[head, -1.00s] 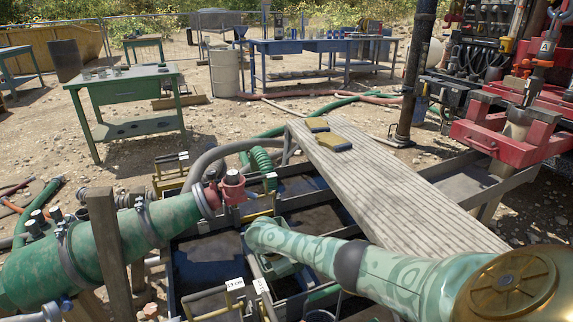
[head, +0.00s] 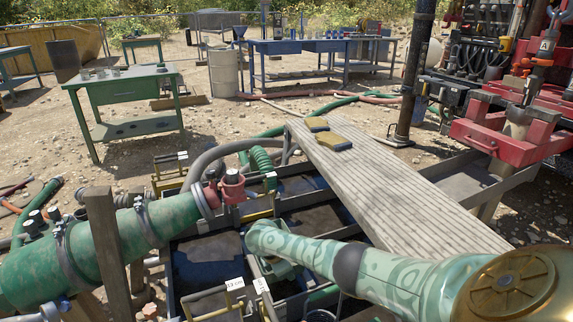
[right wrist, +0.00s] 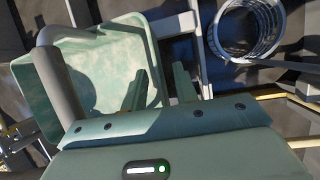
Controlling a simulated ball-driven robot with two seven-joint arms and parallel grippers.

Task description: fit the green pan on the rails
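The green pan (right wrist: 105,65) fills the left of the right wrist view, a mottled pale-green tray lying at a tilt in the picture. A grey round bar (right wrist: 58,82) crosses its near left part. My right gripper (right wrist: 160,72) has its two dark green fingers apart, one over the pan and one beyond its right edge; whether either touches the pan I cannot tell. Pale metal bars (right wrist: 204,50) run just right of the pan; I cannot tell whether these are the rails. In the head view my right arm reaches over the tank and hides most of what lies below. My left gripper is out of view.
The dark mud tank (head: 205,262) has crossbars and yellow handles. A thick green pipe (head: 105,240) and a wooden post (head: 107,245) stand at left. A wire coil or basket (right wrist: 245,30) is right of the pan.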

